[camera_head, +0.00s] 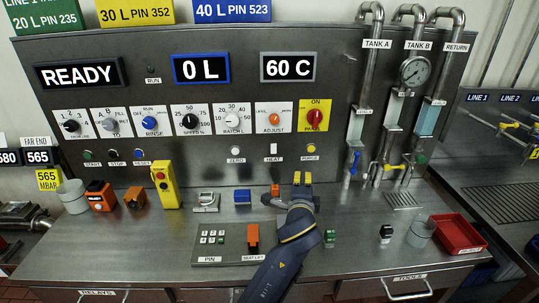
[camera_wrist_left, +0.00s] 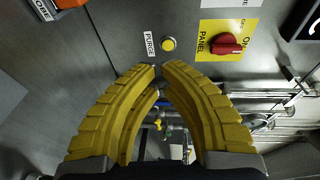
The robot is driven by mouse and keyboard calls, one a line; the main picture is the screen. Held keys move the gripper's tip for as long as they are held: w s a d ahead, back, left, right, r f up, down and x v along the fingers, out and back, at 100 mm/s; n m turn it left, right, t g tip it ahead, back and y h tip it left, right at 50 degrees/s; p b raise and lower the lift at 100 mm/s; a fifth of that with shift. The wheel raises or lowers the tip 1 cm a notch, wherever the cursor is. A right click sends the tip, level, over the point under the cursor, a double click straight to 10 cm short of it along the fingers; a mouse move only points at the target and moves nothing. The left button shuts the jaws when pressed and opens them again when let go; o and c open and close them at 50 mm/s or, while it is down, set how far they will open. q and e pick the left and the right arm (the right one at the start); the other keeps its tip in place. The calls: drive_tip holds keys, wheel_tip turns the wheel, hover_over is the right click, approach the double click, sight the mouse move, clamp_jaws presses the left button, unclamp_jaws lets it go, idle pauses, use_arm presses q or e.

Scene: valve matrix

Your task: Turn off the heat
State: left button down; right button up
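The HEAT control (camera_head: 273,148), a small pale upright piece above its label, is on the back panel between the white ZERO button and the yellow PURGE button (camera_head: 310,148). I cannot tell its position. My left gripper (camera_head: 302,178) has yellow fingers and is in front of the panel, below and right of HEAT, near PURGE. In the left wrist view, the fingertips (camera_wrist_left: 159,70) nearly meet, with nothing between them. The PURGE button (camera_wrist_left: 168,44) is just beyond them, with the red PANEL knob (camera_wrist_left: 225,43) to the right. HEAT is not seen there. My right gripper is out of view.
An orange piece (camera_head: 275,190) stands left of the left fingers. A yellow control box (camera_head: 164,185), blue block (camera_head: 242,196) and PIN keypad plate (camera_head: 215,240) are on the bench. A temperature display (camera_head: 288,67) reads 60 C. A red tray (camera_head: 457,234) is at right.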

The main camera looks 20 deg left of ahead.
sight(277, 151)
use_arm(q)
drive_tip(key=a+r+n+g+y, duration=0.1)
drive_tip(key=a+n+y, duration=0.1)
drive_tip(key=a, duration=0.4)
drive_tip(key=shift+s+a+y, duration=0.15)
drive_tip(key=shift+a+y, duration=0.15)
drive_tip(key=shift+y, duration=0.4)
drive_tip(key=x, duration=1.4)
drive_tip(key=shift+f, duration=0.1)
